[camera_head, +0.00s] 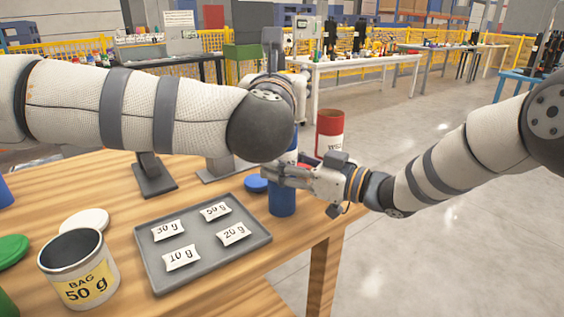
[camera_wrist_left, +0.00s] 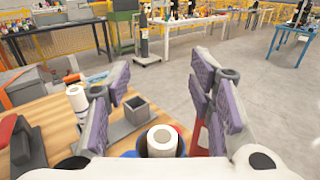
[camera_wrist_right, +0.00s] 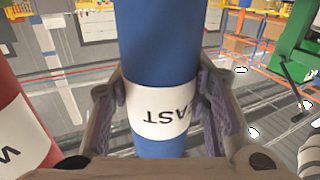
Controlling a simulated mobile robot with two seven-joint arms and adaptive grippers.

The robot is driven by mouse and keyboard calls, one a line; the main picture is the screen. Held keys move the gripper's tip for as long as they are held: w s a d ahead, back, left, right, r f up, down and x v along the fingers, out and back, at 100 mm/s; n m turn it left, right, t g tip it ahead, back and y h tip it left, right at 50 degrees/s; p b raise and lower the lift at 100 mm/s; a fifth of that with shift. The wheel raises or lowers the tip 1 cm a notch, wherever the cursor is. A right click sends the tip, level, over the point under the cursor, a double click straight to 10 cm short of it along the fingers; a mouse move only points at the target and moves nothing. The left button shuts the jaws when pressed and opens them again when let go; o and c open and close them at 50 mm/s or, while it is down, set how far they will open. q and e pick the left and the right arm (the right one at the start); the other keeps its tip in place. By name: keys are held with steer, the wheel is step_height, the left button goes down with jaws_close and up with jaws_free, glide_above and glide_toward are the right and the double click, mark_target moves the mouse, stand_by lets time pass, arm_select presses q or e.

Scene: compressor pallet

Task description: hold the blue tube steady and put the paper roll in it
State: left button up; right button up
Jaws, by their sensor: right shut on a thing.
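The blue tube (camera_head: 283,198) stands upright near the table's right edge. My right gripper (camera_head: 276,174) is shut around its side, and the right wrist view shows the tube (camera_wrist_right: 158,45) between the fingers at its white label, which reads EAST. A white paper roll (camera_wrist_left: 162,142) shows in the left wrist view, upright, with blue beside it. It appears to be at the tube's mouth; how deep it sits I cannot tell. My left gripper (camera_wrist_left: 162,82) is open, its fingers apart above the roll and not touching it. In the head view my left wrist hides the tube's top and the roll.
A red tube (camera_head: 329,132) stands just behind the blue one. A grey tray (camera_head: 203,245) with weight cards lies left of it, near a 50 g can (camera_head: 78,272), a white lid (camera_head: 84,221) and a blue lid (camera_head: 256,184). Open floor lies to the right.

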arm_select(q)
steer(key=shift+s, duration=0.1)
steer(key=s+a, duration=0.1)
steer(key=s, duration=1)
steer(key=shift+s, duration=0.4)
steer(key=shift+a, duration=0.1)
arm_select(e)
steer(key=o, duration=1.2)
